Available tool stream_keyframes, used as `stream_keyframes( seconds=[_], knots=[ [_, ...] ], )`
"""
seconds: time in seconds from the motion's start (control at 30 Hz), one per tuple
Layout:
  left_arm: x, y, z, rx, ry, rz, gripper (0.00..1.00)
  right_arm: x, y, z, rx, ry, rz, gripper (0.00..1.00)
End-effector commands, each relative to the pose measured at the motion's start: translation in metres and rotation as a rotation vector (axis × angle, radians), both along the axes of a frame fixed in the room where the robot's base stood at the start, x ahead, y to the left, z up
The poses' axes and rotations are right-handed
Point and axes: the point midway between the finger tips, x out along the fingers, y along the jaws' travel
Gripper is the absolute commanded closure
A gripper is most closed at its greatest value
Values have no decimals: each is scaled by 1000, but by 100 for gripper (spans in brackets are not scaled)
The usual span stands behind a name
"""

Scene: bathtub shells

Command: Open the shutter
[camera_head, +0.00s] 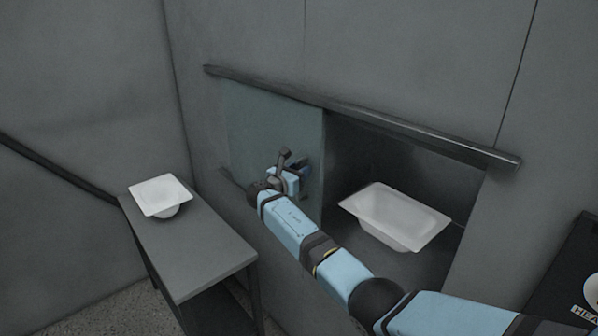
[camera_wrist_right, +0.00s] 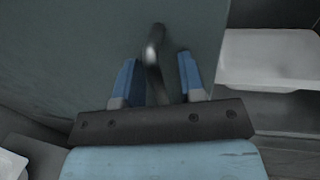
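The shutter (camera_head: 262,125) is a flat grey-green sliding panel under a dark rail (camera_head: 350,108). It stands at the left of a wall opening, and the right part of the opening is uncovered. Its dark handle (camera_head: 284,155) also shows in the right wrist view (camera_wrist_right: 152,58). My right gripper (camera_head: 290,172) is at the handle. In the right wrist view its two blue fingers (camera_wrist_right: 158,78) are apart on either side of the handle, with gaps visible, so it is open around it. My left gripper is not in view.
A white tub shell (camera_head: 397,215) sits inside the opening, right of the shutter. Another white tub shell (camera_head: 160,194) rests on a narrow grey table (camera_head: 205,255) at the left. A dark panel (camera_head: 575,265) stands at the right edge.

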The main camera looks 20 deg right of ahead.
Motion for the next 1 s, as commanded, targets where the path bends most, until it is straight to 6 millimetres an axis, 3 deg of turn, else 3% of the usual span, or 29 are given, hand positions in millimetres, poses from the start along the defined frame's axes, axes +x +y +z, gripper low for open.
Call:
stream_keyframes(
  seconds=[0.27,0.7,1.0],
  knots=[
    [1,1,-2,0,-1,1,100,-8,14,-2,1,0,2,63],
    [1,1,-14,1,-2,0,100,-58,95,-2,3,-1,2,63],
    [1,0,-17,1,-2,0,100,-72,117,0,0,0,-1,63]
  ],
)
